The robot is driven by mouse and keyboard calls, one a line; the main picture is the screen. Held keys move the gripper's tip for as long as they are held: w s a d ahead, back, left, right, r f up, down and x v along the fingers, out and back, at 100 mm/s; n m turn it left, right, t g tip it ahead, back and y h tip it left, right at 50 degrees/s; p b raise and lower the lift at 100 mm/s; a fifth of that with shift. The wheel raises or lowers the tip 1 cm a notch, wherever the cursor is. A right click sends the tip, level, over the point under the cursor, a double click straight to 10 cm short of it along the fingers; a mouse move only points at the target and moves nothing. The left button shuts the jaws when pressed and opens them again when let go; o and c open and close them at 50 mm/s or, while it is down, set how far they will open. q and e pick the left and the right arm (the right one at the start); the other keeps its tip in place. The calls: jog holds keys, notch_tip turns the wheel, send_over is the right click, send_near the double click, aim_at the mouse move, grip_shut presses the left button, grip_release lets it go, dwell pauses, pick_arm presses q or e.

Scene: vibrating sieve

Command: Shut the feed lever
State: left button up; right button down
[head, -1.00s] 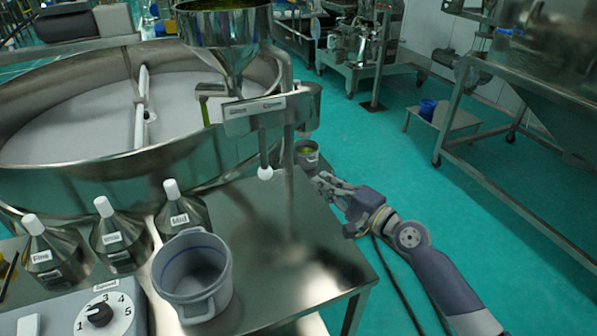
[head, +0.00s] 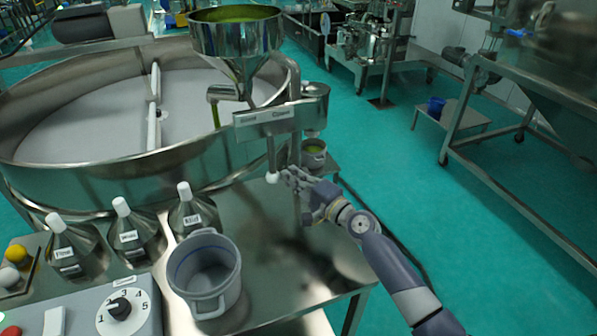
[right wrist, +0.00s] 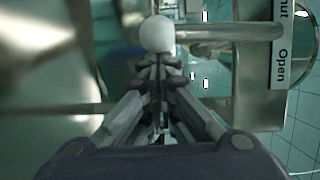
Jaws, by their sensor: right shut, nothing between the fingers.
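The feed lever (head: 271,155) is a thin rod with a white ball knob (head: 272,177). It hangs down below a label plate (head: 265,117) under the feed hopper (head: 242,48). In the right wrist view the knob (right wrist: 157,33) is just beyond my fingertips, with the rod (right wrist: 228,32) running right towards a plate reading "Open" and a partly cut-off word. My right gripper (head: 287,176) is shut and empty, its tips close to the knob's right side; it also shows in the right wrist view (right wrist: 158,63). Whether they touch is unclear. My left gripper is out of view.
The large round sieve (head: 100,170) fills the left. A grey pot (head: 203,270), several labelled steel bottles (head: 138,237) and a dial panel (head: 115,310) stand in front. A small bucket (head: 314,153) is behind my gripper. The table's right part (head: 310,262) is clear.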

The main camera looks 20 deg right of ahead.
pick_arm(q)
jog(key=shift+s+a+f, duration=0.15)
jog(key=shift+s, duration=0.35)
pick_arm(e)
jog(key=shift+f, duration=0.1)
pick_arm(q)
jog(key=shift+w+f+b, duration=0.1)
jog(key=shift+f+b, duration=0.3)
jog(key=shift+b, duration=0.1)
pick_arm(e)
jog(key=shift+a+f+m, duration=0.15)
jog(key=shift+a+m, duration=0.25)
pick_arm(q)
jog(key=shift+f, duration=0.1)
pick_arm(e)
jog(key=shift+a, duration=0.1)
pick_arm(q)
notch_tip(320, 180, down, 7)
jog(key=b, duration=0.7)
pick_arm(e)
jog(key=a+m+t+h, duration=0.1)
jog(key=a+m+t, duration=0.2)
jog(key=a+m, duration=0.6)
jog(key=shift+s+a+r+t, duration=0.15)
jog(key=shift+r+t, duration=0.15)
jog(key=shift+r, duration=0.05)
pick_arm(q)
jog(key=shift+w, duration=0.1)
